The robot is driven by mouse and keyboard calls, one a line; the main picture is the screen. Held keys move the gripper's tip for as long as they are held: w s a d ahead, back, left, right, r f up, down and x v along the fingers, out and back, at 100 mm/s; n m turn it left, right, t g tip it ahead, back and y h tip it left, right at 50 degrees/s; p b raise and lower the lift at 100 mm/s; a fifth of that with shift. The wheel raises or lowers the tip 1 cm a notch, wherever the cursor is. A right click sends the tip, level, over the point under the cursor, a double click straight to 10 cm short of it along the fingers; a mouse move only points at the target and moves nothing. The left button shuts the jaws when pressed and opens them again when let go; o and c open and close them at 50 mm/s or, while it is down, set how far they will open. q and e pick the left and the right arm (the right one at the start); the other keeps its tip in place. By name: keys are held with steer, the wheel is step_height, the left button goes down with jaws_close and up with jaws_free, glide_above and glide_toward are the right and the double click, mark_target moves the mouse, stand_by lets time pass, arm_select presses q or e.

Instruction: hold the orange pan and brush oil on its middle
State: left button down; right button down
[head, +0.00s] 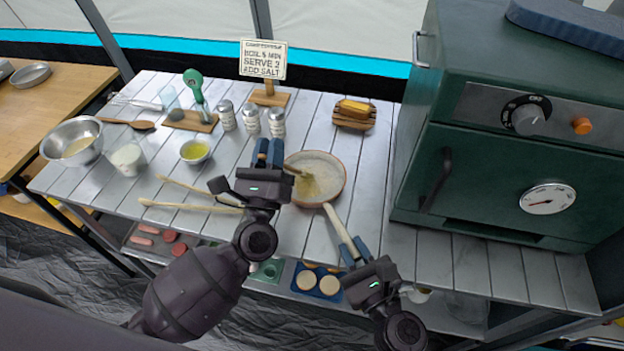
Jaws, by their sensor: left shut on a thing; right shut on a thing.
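The orange pan (330,188) is on the slatted table, with an orange-brown rim and a pale speckled inside. Its light handle (338,226) points toward the front right. My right gripper (353,250) is shut on the end of that handle. My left gripper (270,153) is shut on the brush, left of the pan. The brush head (306,187) is over the pan's inside, left of its middle, by a yellowish patch. I cannot tell whether the bristles touch the pan. The brush's grip is mostly hidden by the gripper. A small bowl of yellow oil (195,151) stands further left.
Several shakers (250,117) and a sign (263,60) stand behind the pan. A wooden rack with a yellow block (355,113) is at the back right. A green oven (520,130) blocks the right side. Wooden sticks (190,206) lie left of my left gripper.

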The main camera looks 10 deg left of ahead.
arm_select(q)
steer(key=shift+s+d+f, duration=0.1)
steer(key=shift+s+d, duration=0.15)
steer(key=shift+d, duration=0.4)
steer(key=shift+s+d+r, duration=0.1)
steer(key=shift+s+d, duration=0.1)
steer(key=shift+d, duration=0.45)
steer(key=shift+s+d+f, duration=0.1)
steer(key=shift+s+d, duration=0.15)
steer(key=shift+d, duration=0.4)
stand_by(2.4)
steer(key=w+a, duration=0.3)
steer(key=w, duration=0.2)
steer(key=shift+w+a, duration=0.25)
stand_by(1.0)
step_height(320, 180, up, 6)
stand_by(0.9)
steer(key=shift+w+r, duration=0.1)
steer(key=shift+r, duration=0.15)
